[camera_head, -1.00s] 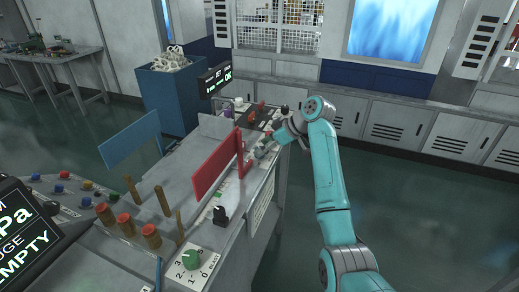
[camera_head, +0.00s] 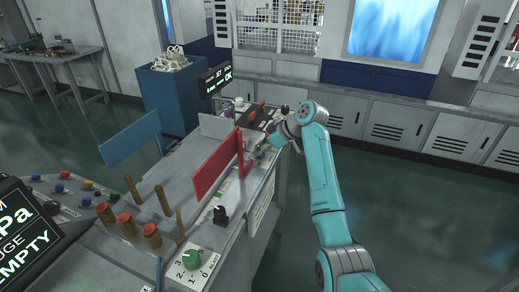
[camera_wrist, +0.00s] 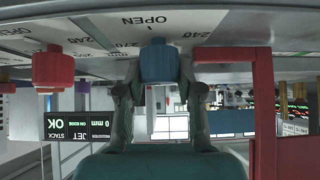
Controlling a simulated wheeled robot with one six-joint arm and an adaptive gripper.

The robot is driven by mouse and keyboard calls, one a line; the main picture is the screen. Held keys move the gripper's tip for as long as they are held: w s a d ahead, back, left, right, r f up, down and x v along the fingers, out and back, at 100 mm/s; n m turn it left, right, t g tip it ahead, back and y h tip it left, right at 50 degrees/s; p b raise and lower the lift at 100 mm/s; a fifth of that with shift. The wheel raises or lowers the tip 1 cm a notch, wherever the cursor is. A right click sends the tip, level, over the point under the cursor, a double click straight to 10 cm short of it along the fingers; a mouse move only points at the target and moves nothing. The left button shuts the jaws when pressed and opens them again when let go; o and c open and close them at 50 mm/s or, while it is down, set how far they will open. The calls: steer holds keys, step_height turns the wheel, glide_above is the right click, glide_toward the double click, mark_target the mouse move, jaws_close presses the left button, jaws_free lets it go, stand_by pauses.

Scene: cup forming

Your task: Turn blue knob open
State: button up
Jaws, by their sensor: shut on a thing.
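The blue knob (camera_wrist: 158,64) shows in the wrist view, which appears upside down, at the upper middle against a pale dial plate. The word OPEN (camera_wrist: 146,20) is printed on the plate close to the knob. My gripper (camera_wrist: 160,85) has one finger on each side of the knob and is shut on it. The knob's exact pointer direction is hard to tell. In the head view my gripper (camera_head: 266,141) reaches the far right side of the grey console, behind the red panel; the blue knob cannot be made out there.
A red knob (camera_wrist: 53,68) sits beside the blue one. A red upright panel (camera_head: 215,165) stands close to my gripper. A green knob (camera_head: 191,259) and a black knob (camera_head: 220,215) are nearer on the console (camera_head: 235,240). The floor at right is clear.

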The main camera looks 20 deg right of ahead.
steer(key=m+t+h, duration=0.2)
steer(key=m, duration=0.2)
steer(key=m+t+h, duration=0.1)
steer(key=m+h, duration=0.1)
steer(key=m, duration=0.1)
steer(key=shift+m+h, duration=0.3)
steer(key=shift+h, duration=0.1)
steer(key=m+h, duration=0.5)
steer(key=m, duration=0.1)
steer(key=shift+d, duration=0.1)
steer(key=shift+m, duration=0.3)
steer(key=o, duration=1.2)
steer(key=shift+v, duration=3.75)
